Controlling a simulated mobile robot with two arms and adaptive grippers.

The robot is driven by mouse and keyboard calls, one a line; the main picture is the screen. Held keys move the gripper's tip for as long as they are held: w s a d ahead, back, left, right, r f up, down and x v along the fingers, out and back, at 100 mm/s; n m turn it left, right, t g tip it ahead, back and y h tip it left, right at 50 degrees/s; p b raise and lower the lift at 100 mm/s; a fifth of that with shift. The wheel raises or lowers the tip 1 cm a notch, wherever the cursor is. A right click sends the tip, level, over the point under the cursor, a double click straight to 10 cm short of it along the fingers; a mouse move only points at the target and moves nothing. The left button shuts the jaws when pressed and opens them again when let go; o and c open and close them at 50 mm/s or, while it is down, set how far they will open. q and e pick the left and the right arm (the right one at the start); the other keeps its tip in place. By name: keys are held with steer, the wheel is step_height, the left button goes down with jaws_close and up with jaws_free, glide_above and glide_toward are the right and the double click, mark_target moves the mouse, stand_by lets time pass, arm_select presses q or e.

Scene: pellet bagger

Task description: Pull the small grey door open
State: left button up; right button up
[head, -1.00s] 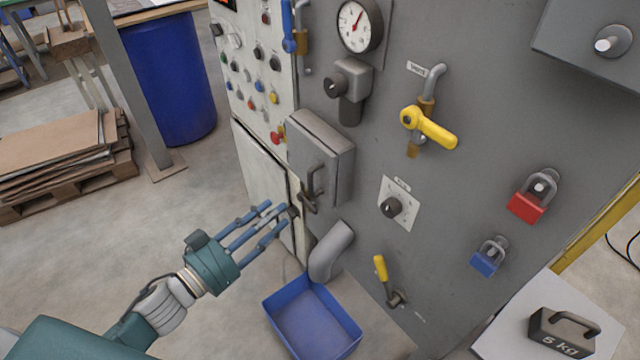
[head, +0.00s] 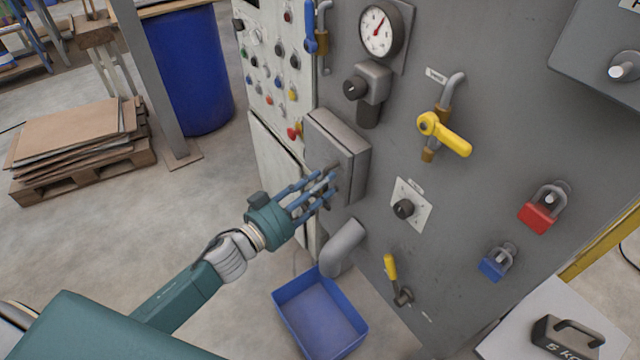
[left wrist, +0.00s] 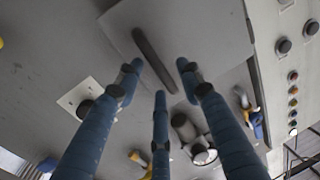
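The small grey door (head: 335,148) is the front of a shallow box on the grey machine panel, and it looks shut. In the left wrist view the door (left wrist: 205,25) fills the top, with its dark bar handle (left wrist: 152,58) running aslant. My left gripper (head: 326,188) is in front of the lower part of the door, its blue fingers largely hiding the handle in the head view. In the left wrist view my left gripper (left wrist: 160,78) has its fingers spread, with the handle seen between the fingertips. I cannot tell whether they touch it. My right gripper is out of view.
Below the door are a grey spout (head: 343,246) and a blue bin (head: 320,318). A dial knob (head: 404,208), a yellow-handled valve (head: 445,134) and a yellow lever (head: 391,268) stick out to the right. A button panel (head: 275,65) is at the upper left.

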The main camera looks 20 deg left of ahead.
arm_select(q)
steer(key=shift+c, duration=0.2)
jaws_close()
steer(key=shift+a, duration=0.1)
